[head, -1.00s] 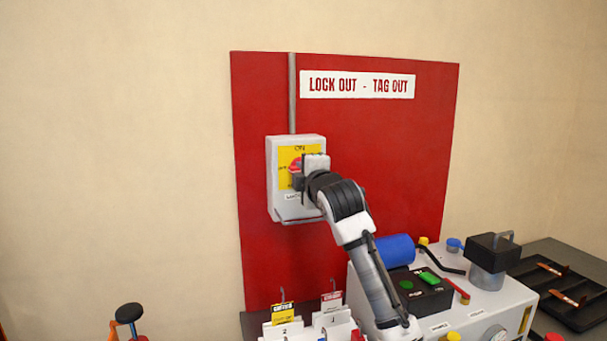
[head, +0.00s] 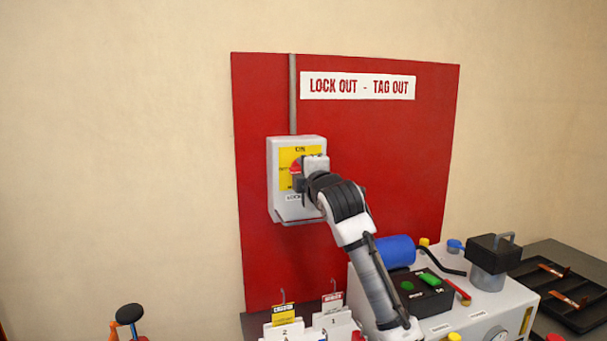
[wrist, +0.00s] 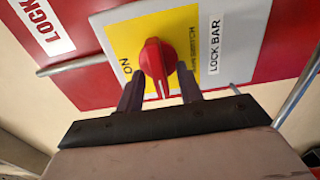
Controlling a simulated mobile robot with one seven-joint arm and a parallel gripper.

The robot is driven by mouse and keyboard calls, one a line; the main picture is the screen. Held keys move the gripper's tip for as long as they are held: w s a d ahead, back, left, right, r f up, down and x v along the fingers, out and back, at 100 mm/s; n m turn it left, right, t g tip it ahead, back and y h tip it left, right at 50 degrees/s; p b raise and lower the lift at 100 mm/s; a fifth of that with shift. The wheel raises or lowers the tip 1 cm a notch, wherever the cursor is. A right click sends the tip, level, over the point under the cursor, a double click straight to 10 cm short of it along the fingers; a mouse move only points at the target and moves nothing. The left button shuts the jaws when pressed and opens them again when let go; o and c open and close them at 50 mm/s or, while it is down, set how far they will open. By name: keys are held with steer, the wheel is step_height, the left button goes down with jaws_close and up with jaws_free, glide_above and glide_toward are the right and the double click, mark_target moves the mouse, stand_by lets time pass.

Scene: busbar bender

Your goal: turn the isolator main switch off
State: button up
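The isolator main switch is a grey box (head: 284,205) on the red board, with a yellow plate and a red rotary knob. The knob (wrist: 158,62) is clear in the wrist view. Its white pointer line points to the bottom of that view, a quarter turn from the ON mark (wrist: 127,68) at the left. An OFF mark is not readable. My gripper (wrist: 160,78) is open, its two dark fingers on either side of the knob, with gaps showing beside the pointer. In the head view my gripper (head: 299,180) partly hides the knob.
A lock bar label (wrist: 215,45) is beside the plate. A thin metal bar runs under the box. Below right stands the bender (head: 450,318) with a blue cylinder (head: 397,249) and black control box. Tag holders (head: 284,330) stand below the board. The wall at left is clear.

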steer(key=b+v, duration=0.4)
steer(key=v, duration=0.9)
steer(key=shift+s, duration=0.35)
steer(key=shift+d, duration=0.15)
